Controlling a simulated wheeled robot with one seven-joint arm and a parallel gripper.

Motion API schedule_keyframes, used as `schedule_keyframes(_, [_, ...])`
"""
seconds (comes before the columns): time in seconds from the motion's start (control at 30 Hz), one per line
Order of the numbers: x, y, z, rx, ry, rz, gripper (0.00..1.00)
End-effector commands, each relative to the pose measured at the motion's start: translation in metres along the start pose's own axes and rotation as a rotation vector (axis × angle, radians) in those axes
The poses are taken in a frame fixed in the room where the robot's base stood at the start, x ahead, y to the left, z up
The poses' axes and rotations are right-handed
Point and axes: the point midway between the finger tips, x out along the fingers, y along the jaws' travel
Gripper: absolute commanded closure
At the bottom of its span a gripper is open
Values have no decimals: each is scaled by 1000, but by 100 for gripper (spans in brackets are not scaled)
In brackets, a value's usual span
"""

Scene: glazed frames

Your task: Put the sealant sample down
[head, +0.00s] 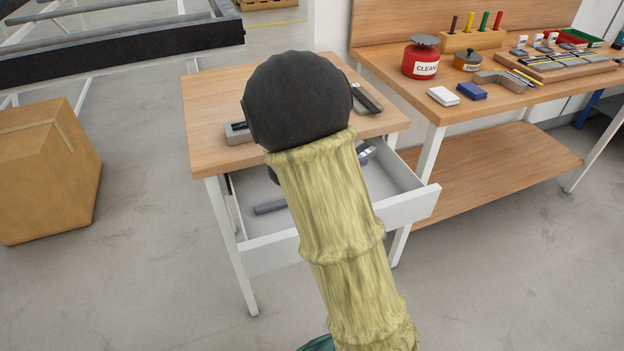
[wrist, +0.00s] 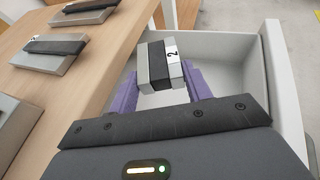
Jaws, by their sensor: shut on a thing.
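The sealant sample (wrist: 157,66) is a grey block with a black strip across it and a white end label reading 2. My gripper (wrist: 162,80) is shut on it, with a purple finger at each side. In the wrist view it is held over the open white drawer (wrist: 262,50); I cannot tell whether it touches the drawer floor. In the head view my arm hides most of the gripper, and the drawer (head: 410,208) stands pulled out below the small wooden table (head: 215,100).
More samples with black strips lie on the tabletop, one nearer (wrist: 48,52) and one farther (wrist: 88,10). A grey bar (head: 270,207) lies in the drawer. A workbench (head: 400,75) with a red can (head: 421,60) stands right. A cardboard box (head: 45,170) stands left.

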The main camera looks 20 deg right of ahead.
Motion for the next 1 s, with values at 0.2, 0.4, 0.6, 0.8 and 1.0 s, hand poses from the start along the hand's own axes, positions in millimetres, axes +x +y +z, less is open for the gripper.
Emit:
schedule_keyframes(0.2, [0, 0, 0, 0, -1, 0, 78])
schedule_keyframes(0.4, [4, 0, -8, -2, 0, -1, 78])
schedule_keyframes(0.6, [18, 0, -43, -4, 0, -2, 78])
schedule_keyframes(0.8, [24, 0, -58, 0, -1, -1, 78])
schedule_keyframes(1.0, [24, 0, -57, 1, -1, 0, 78])
